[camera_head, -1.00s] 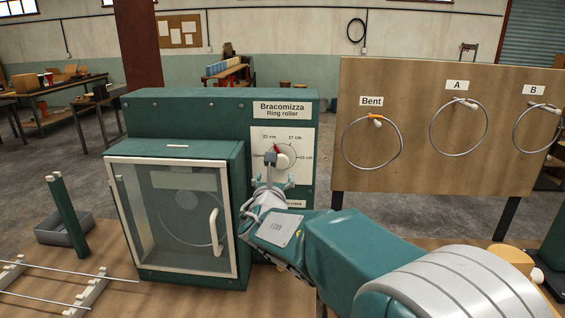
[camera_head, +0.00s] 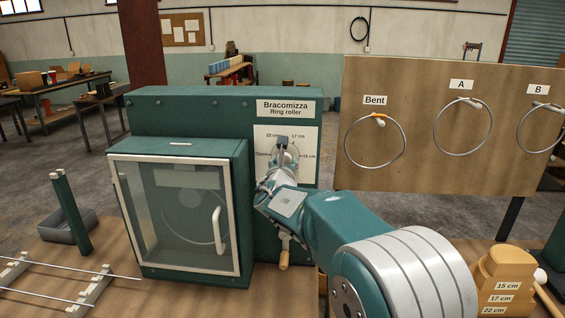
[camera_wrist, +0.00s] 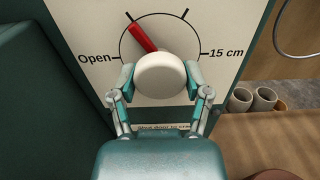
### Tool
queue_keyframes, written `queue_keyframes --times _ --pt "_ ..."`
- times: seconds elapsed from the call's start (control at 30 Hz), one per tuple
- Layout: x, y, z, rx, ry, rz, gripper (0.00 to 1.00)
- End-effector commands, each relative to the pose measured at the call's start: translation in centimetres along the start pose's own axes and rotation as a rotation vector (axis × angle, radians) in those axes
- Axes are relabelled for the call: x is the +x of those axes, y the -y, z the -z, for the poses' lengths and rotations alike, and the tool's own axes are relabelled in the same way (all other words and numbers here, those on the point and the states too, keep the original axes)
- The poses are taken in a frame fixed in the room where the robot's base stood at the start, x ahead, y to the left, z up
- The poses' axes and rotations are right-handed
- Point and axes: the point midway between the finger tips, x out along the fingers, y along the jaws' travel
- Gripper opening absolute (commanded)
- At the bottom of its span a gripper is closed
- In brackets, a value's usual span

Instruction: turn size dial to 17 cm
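The size dial is a round white knob with a red pointer (camera_wrist: 143,38) on a white panel of the green ring roller (camera_head: 190,108). In the wrist view the knob (camera_wrist: 161,75) fills the middle, and its pointer slants up and left, close to the upper-left tick. "Open" is at the left and "15 cm" at the right. In the head view "17 cm" is at the upper right of the scale, and my gripper (camera_head: 283,152) covers most of the knob. In the wrist view my gripper (camera_wrist: 160,80) is open, one finger on each side of the knob; I cannot tell whether they touch it.
A clear-windowed door (camera_head: 175,215) with a white handle closes the machine's front. A wooden-handled crank (camera_head: 284,252) hangs below the dial. A board with rings (camera_head: 450,130) stands at the right. Wooden size blocks (camera_head: 505,275) sit at the front right.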

Motion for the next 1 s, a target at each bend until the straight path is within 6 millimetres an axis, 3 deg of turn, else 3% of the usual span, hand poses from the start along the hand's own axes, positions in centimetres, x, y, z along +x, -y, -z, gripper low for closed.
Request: queue_keyframes --times 0.53,1.0 --pt "0.03 -0.43 0.02 0.058 0.001 -0.004 0.11" --pt "0.02 -0.56 0.02 0.434 -0.001 -0.005 0.11"
